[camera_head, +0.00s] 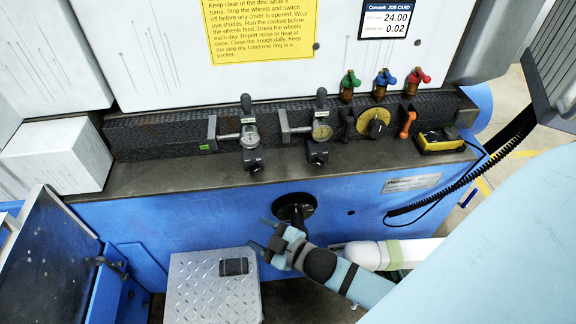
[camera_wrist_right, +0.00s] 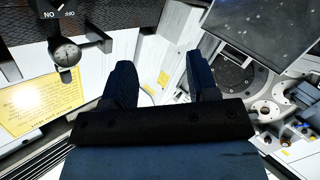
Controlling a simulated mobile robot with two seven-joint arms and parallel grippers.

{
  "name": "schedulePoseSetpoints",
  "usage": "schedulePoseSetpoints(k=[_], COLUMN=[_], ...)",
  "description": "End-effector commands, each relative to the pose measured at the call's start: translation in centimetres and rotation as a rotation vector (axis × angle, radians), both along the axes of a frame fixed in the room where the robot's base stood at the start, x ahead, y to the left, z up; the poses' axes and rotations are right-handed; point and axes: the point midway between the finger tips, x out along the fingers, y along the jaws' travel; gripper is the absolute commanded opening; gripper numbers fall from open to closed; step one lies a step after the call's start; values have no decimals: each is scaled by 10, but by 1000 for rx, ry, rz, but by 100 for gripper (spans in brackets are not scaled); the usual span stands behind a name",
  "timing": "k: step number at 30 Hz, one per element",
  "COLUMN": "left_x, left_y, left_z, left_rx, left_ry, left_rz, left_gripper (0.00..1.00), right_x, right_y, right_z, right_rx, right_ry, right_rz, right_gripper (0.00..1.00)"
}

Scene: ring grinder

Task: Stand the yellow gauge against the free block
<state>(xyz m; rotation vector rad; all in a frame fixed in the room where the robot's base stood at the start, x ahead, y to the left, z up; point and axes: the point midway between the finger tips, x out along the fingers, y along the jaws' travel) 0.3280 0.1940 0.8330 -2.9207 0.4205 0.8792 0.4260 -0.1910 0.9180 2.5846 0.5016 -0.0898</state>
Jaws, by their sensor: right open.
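A gauge with a yellowish dial (camera_head: 321,131) stands upright in a black holder on the grey ledge, at the middle of the head view. A similar gauge with a white dial (camera_head: 249,137) stands to its left. Small grey upright blocks stand by them, one at the left (camera_head: 211,134) and one between the gauges (camera_head: 285,127); I cannot tell which is the free block. My right gripper (camera_head: 262,235) is open and empty, below the ledge in front of the blue machine face. Its two dark fingers also show apart in the wrist view (camera_wrist_right: 163,78). My left gripper is not in view.
A white block (camera_head: 58,156) is at the left. A metal step (camera_head: 212,290) stands below.

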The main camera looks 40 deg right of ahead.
Motion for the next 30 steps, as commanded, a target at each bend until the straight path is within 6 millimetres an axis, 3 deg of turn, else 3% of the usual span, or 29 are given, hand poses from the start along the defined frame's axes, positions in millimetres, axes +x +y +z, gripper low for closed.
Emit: schedulePoseSetpoints(k=[1, 3, 6, 10, 19, 27, 30], left_x=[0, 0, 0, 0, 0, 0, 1], left_y=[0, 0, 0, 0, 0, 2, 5], left_z=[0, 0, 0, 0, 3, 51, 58], left_rx=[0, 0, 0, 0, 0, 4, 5], left_ry=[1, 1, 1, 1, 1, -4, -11], left_rz=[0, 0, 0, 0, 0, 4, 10], left_gripper=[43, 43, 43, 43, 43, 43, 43], right_x=[-25, -54, -83, -98, -99, -99, -98], right_y=[-2, -3, -3, -2, -3, -5, -6], right_z=[-25, -51, -74, -84, -82, -35, -30], right_rx=[90, 190, 281, 331, 330, 327, 327], right_ry=[148, 313, 467, 547, 549, 544, 541], right_rz=[-65, -137, -203, -238, -238, -243, -245], right_gripper=[54, 54, 54, 54, 54, 54, 54])
